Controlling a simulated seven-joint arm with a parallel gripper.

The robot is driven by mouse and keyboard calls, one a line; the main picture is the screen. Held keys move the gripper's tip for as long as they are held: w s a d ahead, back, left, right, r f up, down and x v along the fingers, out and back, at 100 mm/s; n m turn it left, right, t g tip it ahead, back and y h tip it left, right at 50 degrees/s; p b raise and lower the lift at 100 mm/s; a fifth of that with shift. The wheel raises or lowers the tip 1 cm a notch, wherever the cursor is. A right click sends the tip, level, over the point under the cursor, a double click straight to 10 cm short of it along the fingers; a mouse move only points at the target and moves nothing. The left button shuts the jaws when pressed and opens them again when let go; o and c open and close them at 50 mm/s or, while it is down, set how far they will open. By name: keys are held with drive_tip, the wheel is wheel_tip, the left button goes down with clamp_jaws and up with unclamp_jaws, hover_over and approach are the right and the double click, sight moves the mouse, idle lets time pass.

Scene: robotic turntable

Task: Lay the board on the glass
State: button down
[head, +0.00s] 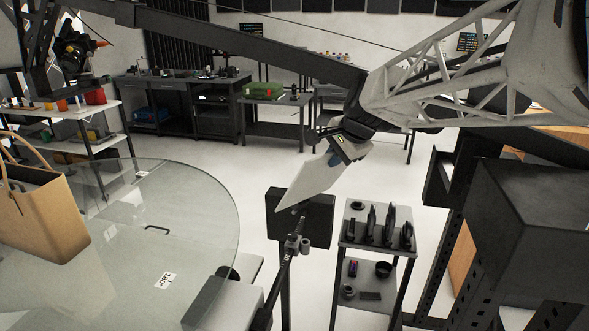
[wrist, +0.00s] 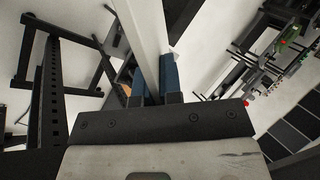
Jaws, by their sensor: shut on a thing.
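The board (head: 308,184) is a flat white panel, held tilted in the air near the middle of the head view. My gripper (head: 336,158) is shut on its upper right end. In the wrist view the board shows edge-on as a pale strip (wrist: 148,35) between the blue fingers of my gripper (wrist: 153,75). The glass (head: 205,220) is a large, clear round disc at the lower left of the head view. The board is apart from it, to the right of its rim. The near part of the glass runs out of the picture.
A tan paper bag (head: 42,212) stands at the left, over the glass. A small dark handle (head: 157,228) and a "180" label (head: 165,281) show at the glass. A dark panel on a stand (head: 318,225) and a small shelf (head: 353,240) stand below and right of the board.

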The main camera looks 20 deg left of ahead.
drive_tip(key=w+a+r+n+y, duration=0.1)
drive_tip(key=w+a+y, duration=0.1)
drive_tip(key=a, duration=2.1)
drive_tip(key=w+a+r+n+y, duration=0.1)
drive_tip(key=w+a+n+y, duration=0.1)
drive_tip(key=a, duration=2.2)
drive_tip(key=shift+w+a+r, duration=0.15)
drive_tip(key=shift+a+r, duration=0.2)
drive_tip(key=shift+r, duration=0.05)
drive_tip(key=shift+f, duration=0.1)
wheel_tip(320, 180, down, 10)
drive_tip(key=c, duration=1.4)
unclamp_jaws()
drive_tip(key=shift+c, duration=0.2)
drive_tip(key=shift+d+r, duration=0.1)
drive_tip(key=shift+r, duration=0.1)
